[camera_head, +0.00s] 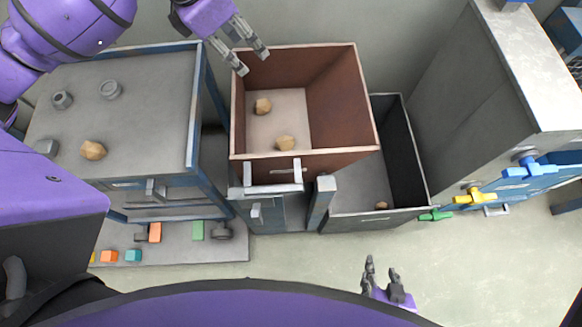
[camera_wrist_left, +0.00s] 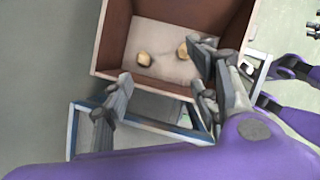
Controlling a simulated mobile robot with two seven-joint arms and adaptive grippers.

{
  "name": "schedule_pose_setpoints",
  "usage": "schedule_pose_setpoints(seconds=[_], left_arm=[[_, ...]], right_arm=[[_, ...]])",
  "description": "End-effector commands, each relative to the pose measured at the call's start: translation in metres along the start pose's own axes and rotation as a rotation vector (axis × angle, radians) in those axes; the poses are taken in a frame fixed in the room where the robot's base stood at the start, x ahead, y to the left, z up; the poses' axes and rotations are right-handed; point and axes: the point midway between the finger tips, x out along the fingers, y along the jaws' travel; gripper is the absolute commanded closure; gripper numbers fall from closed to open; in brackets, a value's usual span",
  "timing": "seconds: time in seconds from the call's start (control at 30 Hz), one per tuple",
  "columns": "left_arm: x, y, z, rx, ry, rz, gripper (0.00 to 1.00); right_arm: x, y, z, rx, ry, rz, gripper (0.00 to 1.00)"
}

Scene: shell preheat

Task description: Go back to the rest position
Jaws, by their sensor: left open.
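My left gripper (camera_head: 254,62) is open and empty at the back left corner of a brown open box (camera_head: 345,100). In the left wrist view its fingers (camera_wrist_left: 160,90) are spread in front of the same box (camera_wrist_left: 115,40). Two tan lumps lie in the box, one farther back (camera_head: 263,106) and one nearer (camera_head: 285,143). My right gripper (camera_head: 384,270) is low at the front, over the floor, its fingers apart with nothing between them.
A dark open bin (camera_head: 350,190) with one small lump stands right of the box. A grey cabinet (camera_head: 480,110) with coloured handles stands at right. Floor at front right is clear.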

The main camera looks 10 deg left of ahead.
Motion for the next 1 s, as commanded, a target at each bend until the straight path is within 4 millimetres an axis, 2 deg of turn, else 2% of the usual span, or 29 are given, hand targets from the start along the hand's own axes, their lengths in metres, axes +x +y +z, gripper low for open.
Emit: schedule_pose_setpoints(seconds=[0.2, 0.67, 0.77, 0.87, 0.97, 1.0], left_arm=[[-0.015, 0.0, 0.0, 0.0, 0.0, -0.001, 0.46], [-0.016, 0.0, 0.001, 0.0, -0.001, 0.0, 0.46], [-0.012, -0.006, 0.002, -0.002, -0.014, -0.019, 0.46], [-0.001, -0.029, 0.009, -0.017, -0.073, -0.093, 0.46], [0.013, -0.073, 0.025, -0.066, -0.198, -0.238, 0.46], [0.016, -0.095, 0.034, -0.102, -0.267, -0.315, 0.46]], right_arm=[[0.0, 0.0, 0.0, 0.0, 0.0, 0.0, 0.6], [0.0, 0.0, 0.0, 0.0, 0.0, 0.0, 0.6], [0.0, 0.0, 0.0, 0.0, 0.0, 0.0, 0.6], [0.0, 0.0, 0.0, 0.0, 0.0, 0.0, 0.6], [0.0, 0.0, 0.0, 0.0, 0.0, 0.0, 0.6], [0.0, -0.001, 0.0, 0.0, 0.0, -0.001, 0.6]])
